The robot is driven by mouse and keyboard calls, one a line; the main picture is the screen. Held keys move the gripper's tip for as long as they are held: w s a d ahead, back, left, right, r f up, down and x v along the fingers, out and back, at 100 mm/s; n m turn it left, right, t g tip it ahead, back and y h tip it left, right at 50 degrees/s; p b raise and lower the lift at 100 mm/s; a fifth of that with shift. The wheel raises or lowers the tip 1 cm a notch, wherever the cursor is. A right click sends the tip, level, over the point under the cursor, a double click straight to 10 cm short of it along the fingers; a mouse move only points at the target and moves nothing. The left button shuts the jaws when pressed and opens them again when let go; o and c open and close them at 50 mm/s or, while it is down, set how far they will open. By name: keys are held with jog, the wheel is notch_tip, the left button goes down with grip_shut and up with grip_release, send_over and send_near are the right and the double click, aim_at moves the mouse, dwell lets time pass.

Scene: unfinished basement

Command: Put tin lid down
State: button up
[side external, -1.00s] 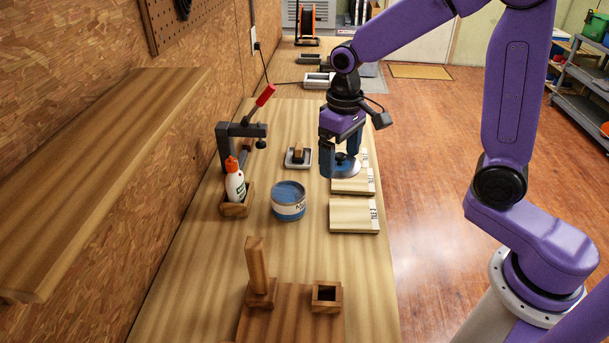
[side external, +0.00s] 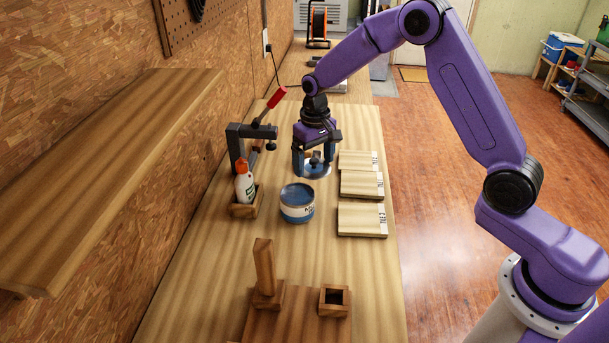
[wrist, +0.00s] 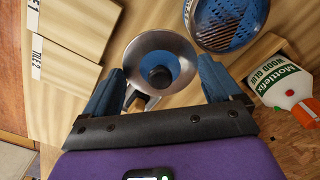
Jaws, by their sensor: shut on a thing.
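The tin lid (side external: 318,171) is a silver-rimmed disc with a blue middle and a dark knob. My gripper (side external: 313,166) is shut on it and holds it above the bench, just behind the tin and left of the tiles. In the wrist view, the lid (wrist: 181,48) sits between the two blue fingers of my gripper (wrist: 160,70). The open tin (side external: 297,207), blue and white with lettering, stands upright on the bench. Its blue inside also shows in the wrist view (wrist: 228,22), beside the lid and apart from it.
The glue bottle (side external: 244,183) stands in a wooden holder (side external: 243,210) left of the tin. A red-handled clamp (side external: 236,142) rises behind it. Several tiles (side external: 360,219) lie along the right. A wooden post (side external: 264,268) and square box (side external: 334,301) stand in front.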

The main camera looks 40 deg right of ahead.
jog(key=w+f, duration=0.1)
jog(key=f, duration=0.1)
jog(key=w+f, duration=0.2)
jog(key=shift+w+a, duration=0.1)
jog(key=shift+a, duration=0.1)
jog(key=shift+f, duration=1.55)
